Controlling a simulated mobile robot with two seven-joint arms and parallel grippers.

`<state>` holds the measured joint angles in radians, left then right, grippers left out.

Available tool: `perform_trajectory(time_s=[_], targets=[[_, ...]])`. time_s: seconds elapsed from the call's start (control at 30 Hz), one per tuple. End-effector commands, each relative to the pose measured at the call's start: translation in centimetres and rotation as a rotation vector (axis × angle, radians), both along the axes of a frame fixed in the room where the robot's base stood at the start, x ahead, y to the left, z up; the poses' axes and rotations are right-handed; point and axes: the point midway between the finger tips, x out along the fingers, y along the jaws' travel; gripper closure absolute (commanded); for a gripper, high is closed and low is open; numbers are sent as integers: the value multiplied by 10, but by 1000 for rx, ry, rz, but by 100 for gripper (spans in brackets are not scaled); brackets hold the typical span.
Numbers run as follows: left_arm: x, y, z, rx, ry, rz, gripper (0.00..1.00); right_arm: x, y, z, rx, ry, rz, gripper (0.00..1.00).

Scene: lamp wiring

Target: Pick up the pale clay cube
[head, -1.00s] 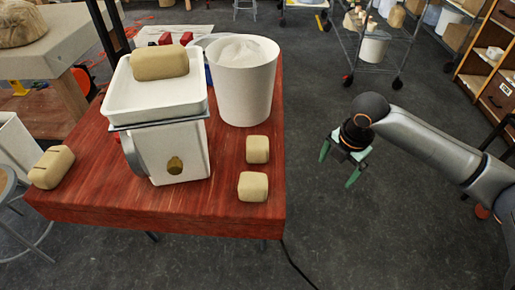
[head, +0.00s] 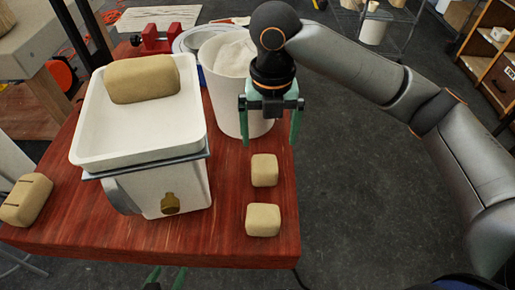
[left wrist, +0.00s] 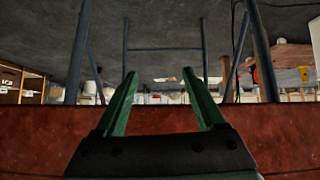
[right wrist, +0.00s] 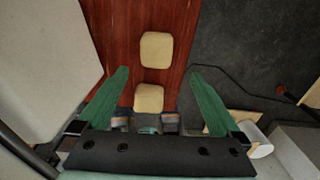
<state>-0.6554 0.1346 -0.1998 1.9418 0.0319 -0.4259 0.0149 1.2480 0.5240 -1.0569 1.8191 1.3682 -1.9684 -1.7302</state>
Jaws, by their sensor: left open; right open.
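Two similar pale tan clay cubes sit on the red wooden table: a far cube (head: 264,169) and a near cube (head: 263,219). Two cubes also show in the right wrist view, an upper one (right wrist: 156,50) and a lower one (right wrist: 149,98). My right gripper (head: 270,142) is open and empty, pointing down just beyond and above the far cube in the head view. Its green fingers (right wrist: 158,72) also show in its wrist view. My left gripper (head: 165,278) is open and empty at the bottom edge; the left wrist view shows its fingers (left wrist: 160,73) before the table edge.
A white bucket (head: 224,95) stands behind the cubes, partly hidden by my right arm. A scale with a white tray (head: 150,142) holds a larger clay block (head: 143,78) to their left. A scored clay block (head: 26,200) lies at the table's left. Open floor is at right.

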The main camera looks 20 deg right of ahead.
Motion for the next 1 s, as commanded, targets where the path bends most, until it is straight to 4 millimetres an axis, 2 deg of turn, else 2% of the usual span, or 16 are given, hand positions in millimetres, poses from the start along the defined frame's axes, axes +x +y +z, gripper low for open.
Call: perform_trajectory(time_s=[0.17, 0.4, 0.5, 0.73, 1.0], targets=[[0, 1, -3, 0, 1, 1, 28, -1, 1, -15, 0, 2, 2, 0], [-11, -3, -15, -1, 35, -6, 28, -1, 1, -58, 1, 2, 1, 0], [-12, -6, -16, -4, 37, -10, 28, -1, 2, -69, 1, 2, 1, 0], [-9, -7, -15, -7, 29, -12, 28, -1, 3, -82, 1, 2, 2, 0], [-1, -8, -15, -9, 13, -13, 28, -1, 6, -122, 0, 2, 1, 0]])
